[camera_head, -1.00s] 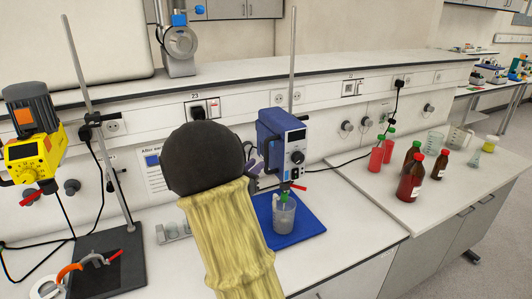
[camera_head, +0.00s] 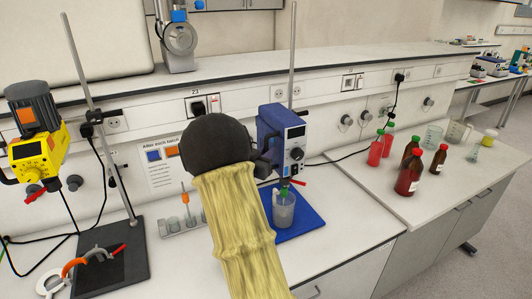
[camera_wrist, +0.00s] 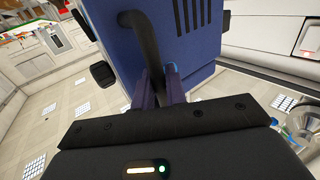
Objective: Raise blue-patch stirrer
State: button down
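The blue stirrer (camera_head: 281,137) is clamped on an upright metal rod (camera_head: 292,55) above a blue base plate (camera_head: 313,224). A clear beaker (camera_head: 284,211) stands under it, with the stirrer's lower end above or in it. My gripper (camera_wrist: 161,88) is at the stirrer's left side, partly hidden by my arm in the head view. In the wrist view its two fingers are close together on either side of a dark curved handle (camera_wrist: 141,28) by the blue housing (camera_wrist: 192,50). They look shut on the handle; the contact itself is partly hidden.
A yellow stirrer (camera_head: 32,150) hangs on a stand at the left. A small rack (camera_head: 182,224) stands behind my arm. Red bottles (camera_head: 376,150) and brown bottles (camera_head: 409,174) stand on the right bench. Bare bench (camera_head: 350,240) lies right of the blue plate.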

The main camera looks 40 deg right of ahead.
notch_tip(320, 180, up, 18)
jog(key=p, duration=0.9)
jog(key=shift+f+p, duration=0.2)
jog(key=shift+p, duration=0.1)
jog(key=shift+r, duration=0.15)
jog(key=c, duration=1.8)
grip_release()
jog(key=shift+a+f, duration=0.1)
jog(key=shift+f, duration=0.1)
jog(key=b+v, duration=0.6)
jog(key=v, duration=1.1)
jog(key=shift+s+a+r, duration=0.1)
jog(key=shift+s, duration=0.05)
